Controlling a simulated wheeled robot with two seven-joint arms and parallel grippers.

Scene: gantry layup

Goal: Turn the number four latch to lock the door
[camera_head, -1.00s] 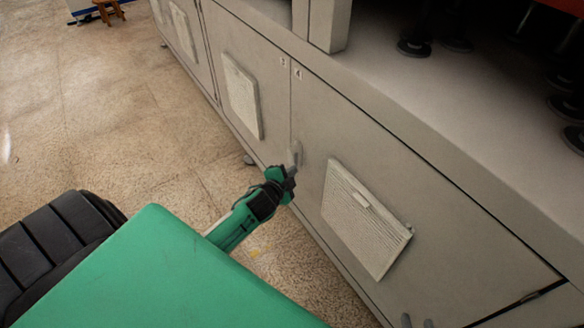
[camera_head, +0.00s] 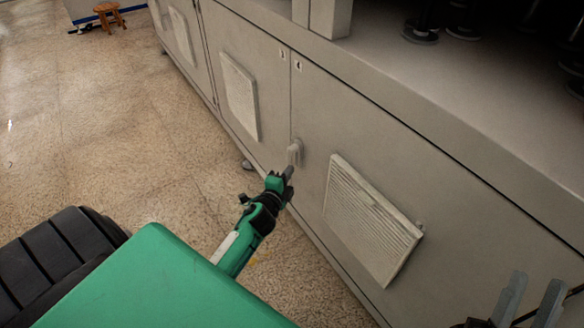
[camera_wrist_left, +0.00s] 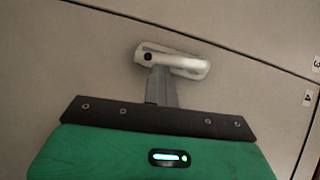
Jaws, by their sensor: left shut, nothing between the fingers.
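The number four latch (camera_head: 295,152) is a small pale handle on the grey cabinet door, just right of the seam below the 3 and 4 labels. In the left wrist view the latch (camera_wrist_left: 172,61) lies nearly along the seam. My left gripper (camera_head: 288,172) is shut and empty, its tip just below the latch. In the left wrist view its closed fingers (camera_wrist_left: 162,85) reach the latch's lower edge; I cannot tell whether they touch. My right gripper (camera_head: 532,300) shows at the bottom right, its two grey fingers apart, away from the latch.
The number 4 door carries a slatted vent (camera_head: 368,220) right of the latch, and the number 3 door has another vent (camera_head: 240,97). A ledge (camera_head: 440,115) runs above the doors. The speckled floor (camera_head: 110,130) at the left is clear, with a wooden stool (camera_head: 109,14) far back.

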